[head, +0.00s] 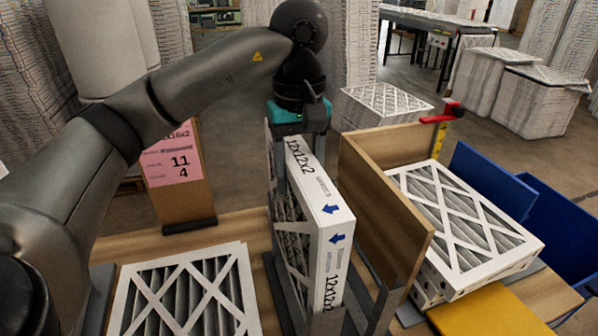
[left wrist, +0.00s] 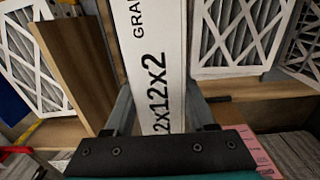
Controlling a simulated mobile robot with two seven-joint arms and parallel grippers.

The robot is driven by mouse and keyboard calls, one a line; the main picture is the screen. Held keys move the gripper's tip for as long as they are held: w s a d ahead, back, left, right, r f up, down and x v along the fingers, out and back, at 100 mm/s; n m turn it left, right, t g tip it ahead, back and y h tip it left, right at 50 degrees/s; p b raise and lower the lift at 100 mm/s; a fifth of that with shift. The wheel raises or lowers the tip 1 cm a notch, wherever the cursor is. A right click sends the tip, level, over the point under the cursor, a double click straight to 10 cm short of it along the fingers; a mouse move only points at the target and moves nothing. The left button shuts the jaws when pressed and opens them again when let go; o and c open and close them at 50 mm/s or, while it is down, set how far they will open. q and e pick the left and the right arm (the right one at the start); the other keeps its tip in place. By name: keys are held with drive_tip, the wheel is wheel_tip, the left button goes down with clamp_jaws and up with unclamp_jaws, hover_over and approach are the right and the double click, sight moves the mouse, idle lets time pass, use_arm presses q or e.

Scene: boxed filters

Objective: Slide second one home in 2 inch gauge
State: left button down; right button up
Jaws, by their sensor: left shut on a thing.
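A white-framed filter (head: 325,222) marked 12x12x2 stands on edge in the middle of the head view, its narrow printed side up and blue arrows on it. Its pleated face shows on the left. My left gripper (head: 302,150) is above its far end, shut on it with a finger on each side. The left wrist view shows the printed edge (left wrist: 157,60) between the fingers (left wrist: 160,112). Grey metal plates, seemingly the gauge (head: 285,305), flank the filter's near lower end. How deep it sits is hidden. My right gripper is not in view.
A wooden divider (head: 385,210) stands close to the right of the filter. Stacked filters (head: 465,220) lie beyond it, near a blue bin (head: 560,235). Another filter (head: 185,295) lies flat at front left. A pink-labelled board (head: 178,175) stands behind it.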

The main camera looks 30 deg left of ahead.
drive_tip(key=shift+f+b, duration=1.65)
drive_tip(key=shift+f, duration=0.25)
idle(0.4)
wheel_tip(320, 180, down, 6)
drive_tip(key=b, duration=0.6)
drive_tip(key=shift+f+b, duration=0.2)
drive_tip(key=shift+b, duration=0.15)
idle(1.4)
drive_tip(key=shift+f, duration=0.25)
idle(0.7)
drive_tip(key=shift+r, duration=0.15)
